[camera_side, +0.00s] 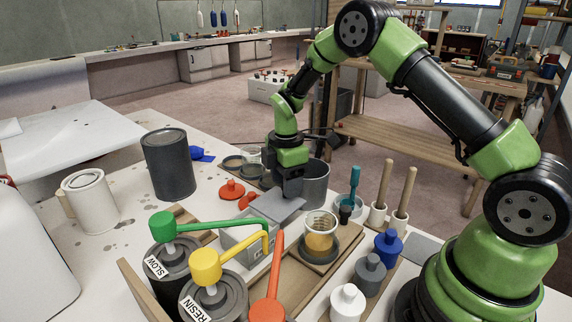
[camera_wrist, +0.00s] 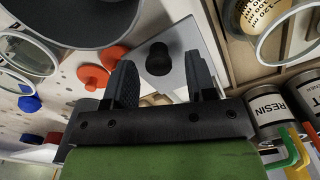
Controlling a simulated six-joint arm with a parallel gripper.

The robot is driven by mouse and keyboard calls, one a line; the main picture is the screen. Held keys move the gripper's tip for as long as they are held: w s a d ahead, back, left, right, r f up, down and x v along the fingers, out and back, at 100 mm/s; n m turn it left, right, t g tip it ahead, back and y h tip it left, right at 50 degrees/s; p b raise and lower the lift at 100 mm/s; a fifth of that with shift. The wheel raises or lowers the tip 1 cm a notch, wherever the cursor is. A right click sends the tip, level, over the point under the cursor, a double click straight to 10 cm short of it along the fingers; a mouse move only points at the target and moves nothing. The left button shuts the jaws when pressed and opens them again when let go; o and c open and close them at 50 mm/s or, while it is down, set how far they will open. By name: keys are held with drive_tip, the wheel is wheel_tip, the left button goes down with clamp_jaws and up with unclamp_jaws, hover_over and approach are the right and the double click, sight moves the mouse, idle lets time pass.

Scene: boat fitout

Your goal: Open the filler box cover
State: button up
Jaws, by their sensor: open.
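The filler box (camera_side: 241,245) is a light grey box among the wooden trays in the side view. Its flat grey cover (camera_side: 280,207) lies at the top of the box, under my gripper (camera_side: 288,188). In the wrist view the cover (camera_wrist: 184,42) has a round black knob (camera_wrist: 158,60). My gripper (camera_wrist: 158,72) is open, with one finger on each side of the knob and gaps showing between. The gripper hides the knob in the side view, so I cannot tell the exact height of the fingers over the cover.
A cup of amber liquid (camera_side: 319,235) stands right of the cover. A grey pot (camera_side: 314,184) is close behind the gripper. Orange lids (camera_side: 232,190) lie to the left. Pump cans with green (camera_side: 163,224) and yellow (camera_side: 206,265) tops stand in front.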

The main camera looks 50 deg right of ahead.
wheel_tip(320, 180, up, 8)
drive_tip(key=shift+r, duration=0.2)
wheel_tip(320, 180, up, 7)
drive_tip(key=m+t, duration=0.2)
drive_tip(key=m, duration=0.2)
hover_over(292, 208)
drive_tip(key=s+a+r+m+t, duration=0.2)
drive_tip(key=s+a+r+m, duration=0.1)
drive_tip(key=s+r+m, duration=0.3)
drive_tip(key=s+a+r+m+t+y, duration=0.1)
drive_tip(key=s+a+m+t+y, duration=0.1)
drive_tip(key=s+m, duration=0.5)
drive_tip(key=s+t, duration=0.1)
drive_tip(key=s, duration=0.5)
drive_tip(key=shift+a+m, duration=0.3)
